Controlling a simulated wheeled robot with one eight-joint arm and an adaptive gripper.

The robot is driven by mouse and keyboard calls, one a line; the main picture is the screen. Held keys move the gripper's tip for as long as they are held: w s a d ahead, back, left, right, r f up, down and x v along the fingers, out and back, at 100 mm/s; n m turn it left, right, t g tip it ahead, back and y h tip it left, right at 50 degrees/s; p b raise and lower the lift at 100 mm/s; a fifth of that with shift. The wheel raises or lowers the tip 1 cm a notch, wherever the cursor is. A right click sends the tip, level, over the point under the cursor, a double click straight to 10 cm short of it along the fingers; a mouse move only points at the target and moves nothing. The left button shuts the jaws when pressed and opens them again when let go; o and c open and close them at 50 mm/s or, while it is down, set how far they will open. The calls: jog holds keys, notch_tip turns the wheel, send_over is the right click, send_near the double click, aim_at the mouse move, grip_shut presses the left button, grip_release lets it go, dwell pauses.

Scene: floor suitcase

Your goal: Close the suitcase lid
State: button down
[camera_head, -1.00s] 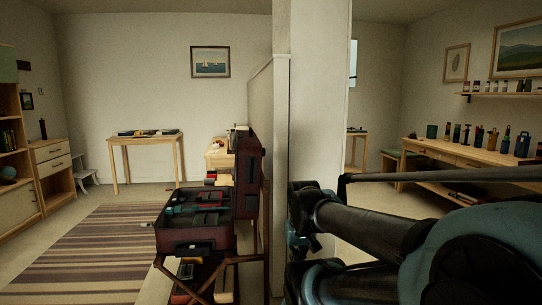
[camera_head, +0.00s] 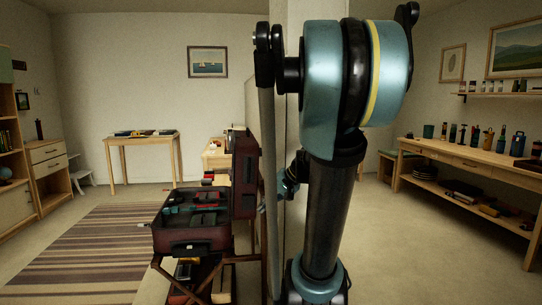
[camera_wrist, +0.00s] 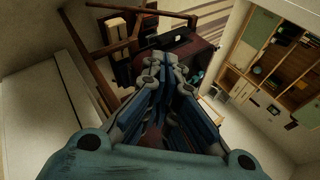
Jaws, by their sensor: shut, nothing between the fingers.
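The dark red suitcase (camera_head: 188,241) stands open on a folding wooden stand, with its base full of tools. Its lid (camera_head: 246,165) stands upright along the right side of the base, beside the partition wall. In the wrist view a dark red part of the suitcase (camera_wrist: 206,47) shows beyond the fingertips, tilted in the picture. My gripper (camera_wrist: 166,62) is shut and empty, its fingers pointing toward the suitcase. In the head view my gripper (camera_head: 284,188) is just right of the lid, partly hidden by my arm. I cannot tell whether it touches the lid.
The stand's wooden legs (camera_wrist: 88,55) lie close to my gripper in the wrist view. A white pillar (camera_head: 307,10) and partition stand behind my arm. A workbench (camera_head: 470,160) is on the right. A striped rug (camera_head: 95,250) and open floor lie left of the suitcase.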

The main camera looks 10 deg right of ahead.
jog(key=w+d+r+m+t+y, duration=0.2)
jog(key=w+d+r, duration=0.15)
jog(key=w, duration=0.45)
jog(key=w+d+r+m+t+y, duration=0.1)
jog(key=w+d+r+t+y, duration=0.2)
jog(key=w, duration=0.6)
jog(key=w+d+r+m+t+y, duration=0.1)
jog(key=w+d+r+m+t, duration=0.25)
jog(key=w+d, duration=0.7)
jog(key=w+a+r, duration=0.1)
jog(key=w+a, duration=0.4)
jog(key=a, duration=0.4)
jog(key=shift+w+a+r+n, duration=0.25)
jog(key=shift+a+r+n, duration=0.05)
jog(key=shift+n, duration=0.05)
